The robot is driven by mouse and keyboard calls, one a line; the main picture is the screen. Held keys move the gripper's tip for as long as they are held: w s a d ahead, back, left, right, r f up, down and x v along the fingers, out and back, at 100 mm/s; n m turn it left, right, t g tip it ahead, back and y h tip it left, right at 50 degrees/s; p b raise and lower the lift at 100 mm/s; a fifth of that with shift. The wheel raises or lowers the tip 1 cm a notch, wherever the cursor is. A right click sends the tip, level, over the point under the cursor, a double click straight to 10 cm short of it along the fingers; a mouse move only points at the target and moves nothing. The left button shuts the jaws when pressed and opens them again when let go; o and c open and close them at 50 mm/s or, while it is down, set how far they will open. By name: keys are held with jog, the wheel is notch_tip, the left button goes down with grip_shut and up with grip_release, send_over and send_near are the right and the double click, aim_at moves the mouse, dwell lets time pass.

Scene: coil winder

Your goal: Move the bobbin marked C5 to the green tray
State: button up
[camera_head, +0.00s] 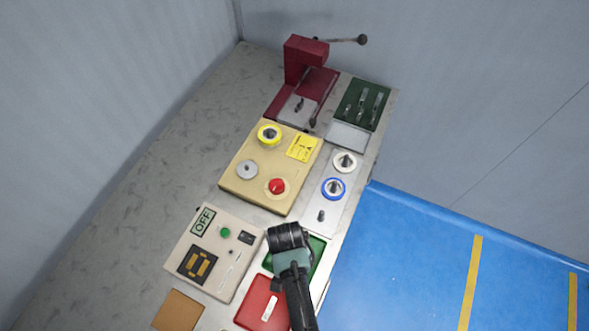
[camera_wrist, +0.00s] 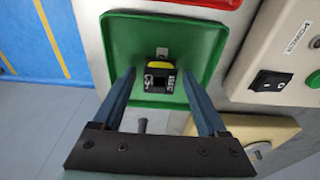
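The green tray (camera_head: 318,248) lies near the bench's front edge, partly covered by my arm; it fills the middle of the wrist view (camera_wrist: 205,45). A small bobbin with a black square end, a hole and a yellow band (camera_wrist: 160,76) is in the tray area, between my fingers. Its small white marking looks like C5 but is hard to read. My gripper (camera_wrist: 159,78) is open, with a gap on each side of the bobbin. In the head view my arm hides this bobbin. Whether it rests on the tray floor cannot be fully told.
A red tray (camera_head: 256,301) adjoins the green one. A control box (camera_head: 190,235) with switches stands to its left. Blue (camera_head: 333,188) and white (camera_head: 345,161) bobbins stand on a grey plate beside a bare peg (camera_head: 321,215). A yellow ring (camera_head: 268,134) sits on a tan box.

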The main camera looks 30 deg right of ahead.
notch_tip(320, 180, up, 12)
jog(key=s+a, duration=0.1)
jog(key=w+r+n+t+h, duration=0.1)
jog(key=w+r+n+t, duration=0.2)
jog(key=w+r+t, duration=1)
jog(key=w+a+r+n, duration=0.15)
jog(key=w+r, duration=0.25)
jog(key=r, duration=0.7)
jog(key=w+a+r+n, duration=0.15)
jog(key=w+r, duration=0.25)
jog(key=r, duration=0.8)
jog(key=s+a+r+n+t, duration=0.1)
jog(key=a+r+t, duration=0.15)
jog(key=r, duration=0.55)
jog(key=s+a+r+t, duration=0.15)
jog(key=r+t, duration=0.25)
jog(key=r, duration=0.4)
jog(key=s+a+r+n+t+y, duration=0.1)
jog(key=s+r+t, duration=0.2)
jog(key=s+r, duration=0.3)
jog(key=s+a+r+n+t+y, duration=0.1)
jog(key=s+r+n+t, duration=0.1)
jog(key=s+r, duration=0.4)
notch_tip(320, 180, up, 6)
jog(key=shift+a+f+t, duration=0.2)
jog(key=shift+a+t, duration=0.2)
jog(key=shift+t, duration=0.45)
